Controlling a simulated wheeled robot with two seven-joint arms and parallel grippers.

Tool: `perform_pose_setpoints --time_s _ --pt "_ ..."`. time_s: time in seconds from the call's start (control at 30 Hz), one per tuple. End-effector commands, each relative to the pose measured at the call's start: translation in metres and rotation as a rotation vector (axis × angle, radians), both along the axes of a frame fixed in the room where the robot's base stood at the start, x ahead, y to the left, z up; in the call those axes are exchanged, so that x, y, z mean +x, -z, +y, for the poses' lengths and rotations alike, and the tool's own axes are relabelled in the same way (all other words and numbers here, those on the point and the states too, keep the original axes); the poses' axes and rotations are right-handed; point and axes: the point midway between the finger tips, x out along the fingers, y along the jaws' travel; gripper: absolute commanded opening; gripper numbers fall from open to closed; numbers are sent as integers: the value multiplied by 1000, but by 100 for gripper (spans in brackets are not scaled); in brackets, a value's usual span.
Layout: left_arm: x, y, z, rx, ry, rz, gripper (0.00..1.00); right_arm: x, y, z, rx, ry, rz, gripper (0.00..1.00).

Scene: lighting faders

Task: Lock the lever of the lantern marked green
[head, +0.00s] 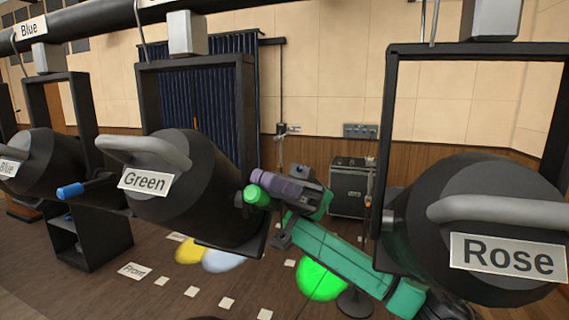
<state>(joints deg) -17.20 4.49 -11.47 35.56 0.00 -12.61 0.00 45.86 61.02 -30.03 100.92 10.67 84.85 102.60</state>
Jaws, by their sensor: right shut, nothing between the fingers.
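The black lantern marked Green (200,190) hangs in a yoke left of centre, its white "Green" label (145,181) on the front under a grey handle. Its lever, with a green end (257,195), sticks out at the lantern's right side by the yoke. My right gripper (276,186) comes in from the lower right and is shut, with nothing held. Its fingers are right beside the lever's green end and overlap it in the picture. I cannot tell whether they touch it. The rest of the lever is hidden. My left gripper is not in view.
The Rose lantern (490,215) hangs close on the right, and the Blue lantern (45,160) on the left, with a blue-ended lever (70,190). A dark bar (90,27) runs overhead. A green light pool (321,281) lies on the floor.

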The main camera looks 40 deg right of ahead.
Motion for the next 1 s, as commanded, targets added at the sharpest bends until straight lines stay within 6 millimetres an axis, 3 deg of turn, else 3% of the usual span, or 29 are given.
perform_pose_setpoints --time_s 1.0 --pt "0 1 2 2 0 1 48 -3 8 6 -16 -4 -6 0"
